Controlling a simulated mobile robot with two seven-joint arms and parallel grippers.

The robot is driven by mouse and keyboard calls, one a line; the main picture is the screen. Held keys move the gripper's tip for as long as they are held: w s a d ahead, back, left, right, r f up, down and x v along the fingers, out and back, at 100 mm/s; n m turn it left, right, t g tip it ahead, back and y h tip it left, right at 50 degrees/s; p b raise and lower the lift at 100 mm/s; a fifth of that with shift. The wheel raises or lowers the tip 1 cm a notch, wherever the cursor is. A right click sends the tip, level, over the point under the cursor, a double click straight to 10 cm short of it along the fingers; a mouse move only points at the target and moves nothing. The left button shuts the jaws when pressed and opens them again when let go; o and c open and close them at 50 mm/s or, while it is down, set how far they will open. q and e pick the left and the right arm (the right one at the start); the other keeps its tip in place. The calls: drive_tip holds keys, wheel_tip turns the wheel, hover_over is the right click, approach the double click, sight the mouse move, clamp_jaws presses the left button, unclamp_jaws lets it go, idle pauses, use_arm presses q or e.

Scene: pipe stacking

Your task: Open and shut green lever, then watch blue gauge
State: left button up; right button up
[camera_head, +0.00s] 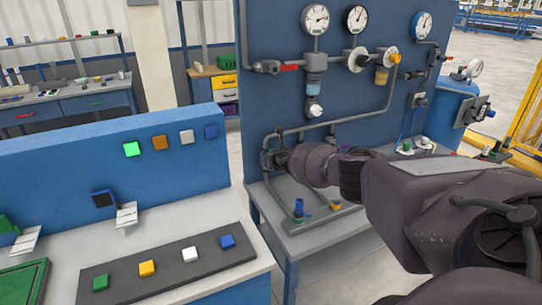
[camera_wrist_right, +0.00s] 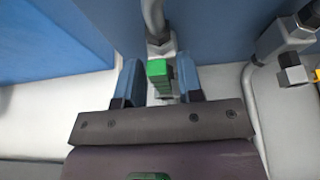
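In the right wrist view, my right gripper (camera_wrist_right: 160,80) has its blue fingers spread to either side of the green lever (camera_wrist_right: 159,70). Narrow gaps show between the lever and the fingers. A grey pipe rises from just behind the lever. In the head view my right arm reaches in from the right toward the pipe panel; its fingertips cannot be made out, and I cannot identify this lever there. The blue gauge (camera_head: 422,25) is at the top right of the panel; its reading is too small to tell. My left gripper is not in view.
The blue panel (camera_head: 350,95) also carries a white gauge (camera_head: 315,19) and a black gauge (camera_head: 357,18). A blue-handled valve (camera_head: 298,208) stands on its bench. At left, a console has a dark strip (camera_head: 125,288) with coloured buttons. In the wrist view, another pipe (camera_wrist_right: 250,100) stands right of the gripper.

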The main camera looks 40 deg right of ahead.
drive_tip(key=shift+o, duration=0.4)
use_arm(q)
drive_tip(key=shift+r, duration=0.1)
use_arm(e)
drive_tip(key=shift+r, duration=0.1)
drive_tip(key=shift+s+r+p, duration=0.2)
drive_tip(key=shift+r+p, duration=0.1)
drive_tip(key=shift+p, duration=0.2)
use_arm(q)
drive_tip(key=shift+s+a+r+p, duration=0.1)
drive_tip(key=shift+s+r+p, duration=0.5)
drive_tip(key=shift+p, duration=0.45)
use_arm(e)
drive_tip(key=v, duration=1)
drive_tip(key=shift+s+f, duration=0.2)
drive_tip(key=shift+f, duration=0.05)
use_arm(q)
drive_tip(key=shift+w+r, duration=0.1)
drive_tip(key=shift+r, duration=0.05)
use_arm(e)
drive_tip(key=shift+a, duration=0.1)
